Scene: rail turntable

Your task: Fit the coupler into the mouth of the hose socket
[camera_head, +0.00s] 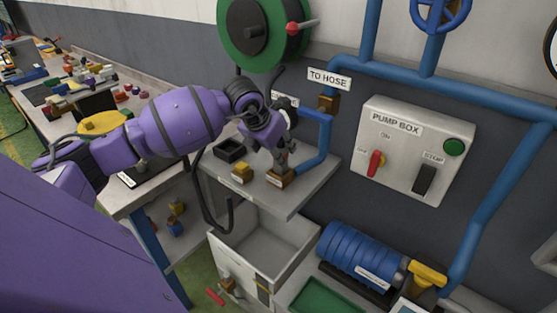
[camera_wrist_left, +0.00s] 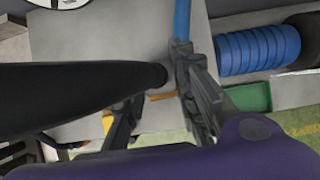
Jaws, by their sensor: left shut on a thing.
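My left gripper (camera_head: 281,158) reaches down over the grey shelf, just above a brass block (camera_head: 280,180) at the foot of a blue pipe; I take this block for the hose socket. The gripper is shut on the coupler, which is mostly hidden by the fingers and wrist. In the left wrist view a thick black hose-like piece (camera_wrist_left: 80,98) comes in from the left, its rounded end beside the fingers of the gripper (camera_wrist_left: 160,98). A brass edge (camera_wrist_left: 162,96) shows behind them. The socket's mouth is hidden, so I cannot tell whether the coupler touches it. My right gripper is out of view.
A yellow block (camera_head: 241,173) and a black open box (camera_head: 230,150) stand left on the shelf (camera_head: 310,190). A black hose (camera_head: 208,215) loops below. The pump box (camera_head: 415,150) is on the wall at right. A grey bin (camera_head: 265,250) and blue coil (camera_head: 355,258) lie below.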

